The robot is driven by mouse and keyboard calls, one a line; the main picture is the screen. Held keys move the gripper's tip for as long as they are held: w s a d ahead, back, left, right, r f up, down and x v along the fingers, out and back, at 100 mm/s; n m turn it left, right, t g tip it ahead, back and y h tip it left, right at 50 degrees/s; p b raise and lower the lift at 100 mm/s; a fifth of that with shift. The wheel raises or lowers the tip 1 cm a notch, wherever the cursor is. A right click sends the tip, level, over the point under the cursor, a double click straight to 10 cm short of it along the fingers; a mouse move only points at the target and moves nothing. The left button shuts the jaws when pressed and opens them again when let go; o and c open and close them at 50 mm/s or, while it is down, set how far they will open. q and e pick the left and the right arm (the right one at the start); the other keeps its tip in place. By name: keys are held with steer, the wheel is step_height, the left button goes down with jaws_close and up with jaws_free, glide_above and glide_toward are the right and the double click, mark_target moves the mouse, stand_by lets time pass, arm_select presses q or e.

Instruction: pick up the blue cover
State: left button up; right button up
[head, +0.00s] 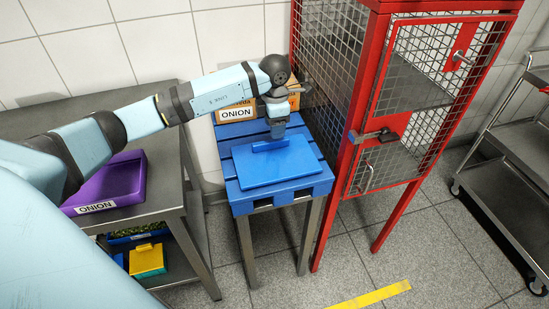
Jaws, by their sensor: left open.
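The blue cover (284,172) is a flat blue panel with a raised handle bar near its back edge. It lies on the blue slatted stand (238,198) in the middle of the head view. My left arm reaches in from the left, and my left gripper (277,132) points down just above the cover's handle bar. The gripper is open. The fingertips are small, and I cannot tell whether they touch the handle. My right gripper is not in view.
A red mesh cage (375,100) stands close on the right of the stand. A box labelled ONION (235,114) sits behind the arm. A steel table (170,190) with a purple tray (122,180) stands left. A steel cart (515,150) is far right.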

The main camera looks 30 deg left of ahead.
mark_target(275, 157)
arm_select(q)
step_height(275, 157, down, 6)
steer(key=shift+s+d+r, duration=0.1)
steer(key=shift+d+r, duration=0.05)
steer(key=shift+r, duration=0.05)
steer(key=shift+c, duration=0.5)
jaws_close()
